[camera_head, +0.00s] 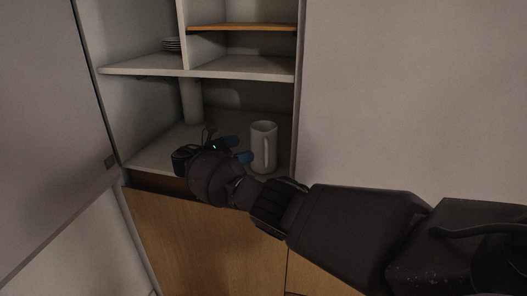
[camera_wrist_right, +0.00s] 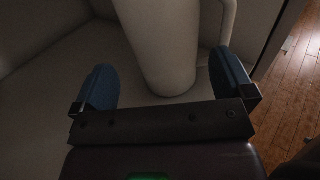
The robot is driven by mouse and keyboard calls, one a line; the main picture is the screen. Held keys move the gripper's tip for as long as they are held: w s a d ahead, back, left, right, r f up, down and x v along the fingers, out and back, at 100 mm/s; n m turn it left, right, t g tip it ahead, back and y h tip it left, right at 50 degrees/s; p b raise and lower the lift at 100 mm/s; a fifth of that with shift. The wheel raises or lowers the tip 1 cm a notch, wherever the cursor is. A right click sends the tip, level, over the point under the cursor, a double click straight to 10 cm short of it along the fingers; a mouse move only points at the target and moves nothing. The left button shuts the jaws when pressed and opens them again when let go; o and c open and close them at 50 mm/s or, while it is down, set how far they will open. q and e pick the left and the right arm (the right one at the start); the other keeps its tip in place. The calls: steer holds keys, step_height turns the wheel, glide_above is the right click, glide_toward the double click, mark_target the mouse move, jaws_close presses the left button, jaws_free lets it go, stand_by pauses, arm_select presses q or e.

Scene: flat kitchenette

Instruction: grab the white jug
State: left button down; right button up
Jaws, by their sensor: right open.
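The white jug (camera_head: 262,148) stands upright on the lower shelf of the cabinet, near its right wall, with its handle facing me. My right gripper (camera_head: 240,149) is at the jug's left side in the head view, its blue fingertips close to it. In the right wrist view the jug (camera_wrist_right: 160,45) rises between the two spread fingers of the open right gripper (camera_wrist_right: 168,82), with a gap at each side. The jug's handle (camera_wrist_right: 231,18) shows at upper right there. Whether a finger touches the jug cannot be told. My left gripper is not in view.
A pale cylinder (camera_head: 192,102) stands at the back left of the same shelf. A shelf board (camera_head: 240,69) with a stack of plates (camera_head: 171,45) lies above. The cabinet's right wall (camera_head: 298,100) is close to the jug. A large door panel (camera_head: 50,120) is at left.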

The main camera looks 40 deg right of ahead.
mark_target(262, 143)
steer(key=shift+s+d, duration=0.2)
steer(key=shift+d, duration=1.1)
steer(key=shift+s+d, duration=0.15)
steer(key=shift+d, duration=1.2)
steer(key=shift+s+d, duration=0.2)
steer(key=shift+d, duration=1.1)
steer(key=c, duration=0.8)
steer(key=shift+c, duration=1.2)
steer(key=shift+r, duration=0.1)
